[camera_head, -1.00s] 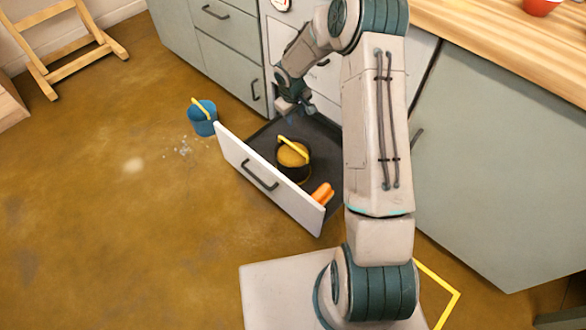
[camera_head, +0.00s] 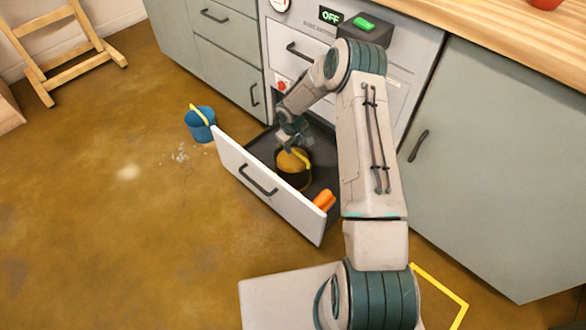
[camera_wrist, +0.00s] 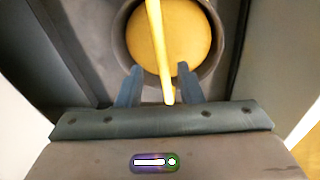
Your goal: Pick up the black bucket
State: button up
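The black bucket (camera_head: 293,180) stands in the open drawer, filled with something yellow and with a yellow handle raised over it. In the wrist view the bucket (camera_wrist: 219,62) lies just ahead of my gripper (camera_wrist: 160,80). My gripper is open, with one blue finger on each side of the handle's lower part. The handle (camera_wrist: 158,50) runs between the fingers, and I see no clear grip on it. In the head view my gripper (camera_head: 290,147) is above the bucket's far side and partly hides it.
The open drawer (camera_head: 235,165) has a white front and dark inside. An orange object (camera_head: 324,200) lies in its near corner. A blue bucket (camera_head: 200,125) stands on the floor to the left. Grey cabinets (camera_head: 480,180) flank the drawer's unit. The floor at left is mostly clear.

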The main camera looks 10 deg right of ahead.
aim_at(293, 150)
jog(key=f, duration=0.1)
jog(key=f+b, duration=0.1)
jog(key=f, duration=0.2)
jog(key=shift+w+d+f+b, duration=0.1)
jog(key=shift+w+f+b, duration=0.15)
jog(key=shift+f+b, duration=0.15)
jog(key=shift+r, duration=0.15)
grip_shut()
dwell(0.8)
